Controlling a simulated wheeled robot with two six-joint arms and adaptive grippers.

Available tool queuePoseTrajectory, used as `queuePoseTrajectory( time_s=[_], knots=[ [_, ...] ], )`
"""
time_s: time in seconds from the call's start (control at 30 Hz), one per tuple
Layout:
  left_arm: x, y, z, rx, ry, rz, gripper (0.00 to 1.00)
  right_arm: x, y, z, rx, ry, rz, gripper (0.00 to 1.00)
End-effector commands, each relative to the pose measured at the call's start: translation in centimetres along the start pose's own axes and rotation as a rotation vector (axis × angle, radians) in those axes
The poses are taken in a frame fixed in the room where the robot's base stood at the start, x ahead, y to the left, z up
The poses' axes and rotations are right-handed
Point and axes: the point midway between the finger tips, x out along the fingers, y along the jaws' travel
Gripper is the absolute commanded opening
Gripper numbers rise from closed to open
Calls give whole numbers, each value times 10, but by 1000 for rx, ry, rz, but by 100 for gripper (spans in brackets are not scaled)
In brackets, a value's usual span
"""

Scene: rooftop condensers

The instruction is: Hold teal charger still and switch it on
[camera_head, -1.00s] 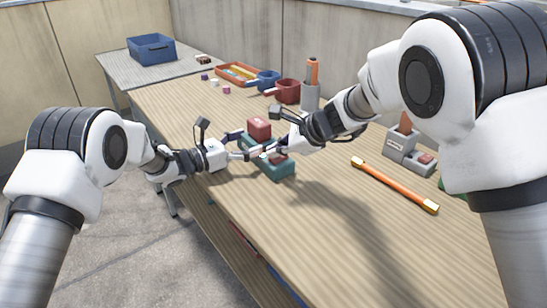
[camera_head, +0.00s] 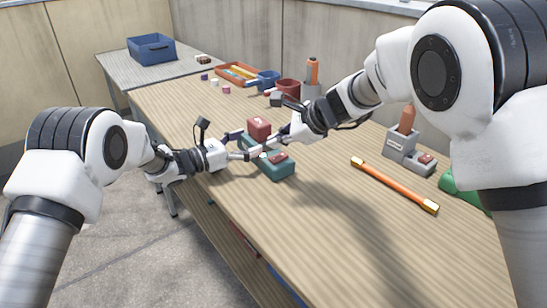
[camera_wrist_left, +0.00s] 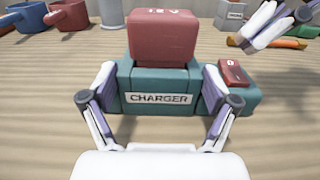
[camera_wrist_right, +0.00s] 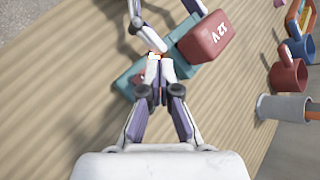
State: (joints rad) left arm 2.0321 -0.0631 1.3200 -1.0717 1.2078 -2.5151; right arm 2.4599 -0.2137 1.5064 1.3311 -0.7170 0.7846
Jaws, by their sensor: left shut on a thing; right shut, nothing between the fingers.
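The teal charger (camera_head: 280,172) stands on the wooden bench, with a red 12V battery block (camera_head: 259,128) seated in it. Its CHARGER label faces the camera in the left wrist view (camera_wrist_left: 160,98). A red switch (camera_wrist_left: 233,72) with a white mark sits on the charger's lower right end; it also shows in the head view (camera_head: 278,158). My left gripper (camera_wrist_left: 160,100) is shut on the charger, one finger on each side. My right gripper (camera_wrist_right: 158,64) is shut and empty, apparently just above the charger; whether it touches is unclear.
A grey holder (camera_head: 401,148) with an orange block and red-topped part stands to the right. An orange rod with gold ends (camera_head: 395,185) lies nearer. Mugs (camera_head: 287,90) and a pencil tray (camera_head: 237,74) are behind. The front bench is clear.

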Motion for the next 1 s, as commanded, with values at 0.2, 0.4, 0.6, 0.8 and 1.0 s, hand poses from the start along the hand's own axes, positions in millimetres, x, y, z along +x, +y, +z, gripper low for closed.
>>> queuePoseTrajectory(
  time_s=[0.2,0.4,0.6,0.8,1.0],
  knots=[
    [0,0,0,0,-1,0,29,-16,-12,12,-1,-1,-2,0],
    [0,0,0,0,-1,0,29,-26,-19,19,0,0,0,0],
    [0,0,0,0,-1,0,29,-27,-20,20,1,0,1,0],
    [0,0,0,0,-1,0,100,-27,-20,19,1,1,1,0],
    [0,0,0,0,0,0,100,-27,-19,19,1,1,1,0]
  ],
)
